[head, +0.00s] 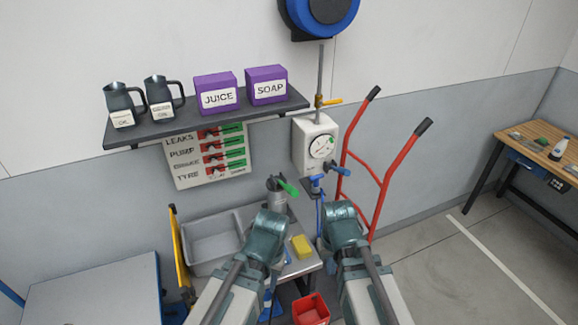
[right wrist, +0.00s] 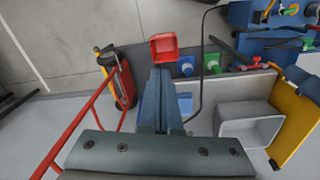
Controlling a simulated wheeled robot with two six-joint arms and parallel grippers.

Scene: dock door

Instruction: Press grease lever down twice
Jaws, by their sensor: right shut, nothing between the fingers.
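A grey grease pump (head: 278,201) with a green-gripped lever (head: 288,187) stands at the back of the bench in the head view. The lever slants down to the right from the pump's top. My left gripper (head: 272,212) is just in front of the pump and hides its lower part. I see it from behind, and its fingers are hidden. My right gripper (head: 340,207) is to the right of the pump, apart from the lever. In the right wrist view its fingers (right wrist: 161,77) are together and empty. I cannot make out the lever in that view.
A grey basin (head: 212,248) and a yellow sponge (head: 301,246) are on the bench. A red bin (head: 311,308) is low in front. A gauge box (head: 316,145) with a blue valve hangs behind; a red hand truck (head: 383,180) stands right. A shelf (head: 205,121) overhangs the left.

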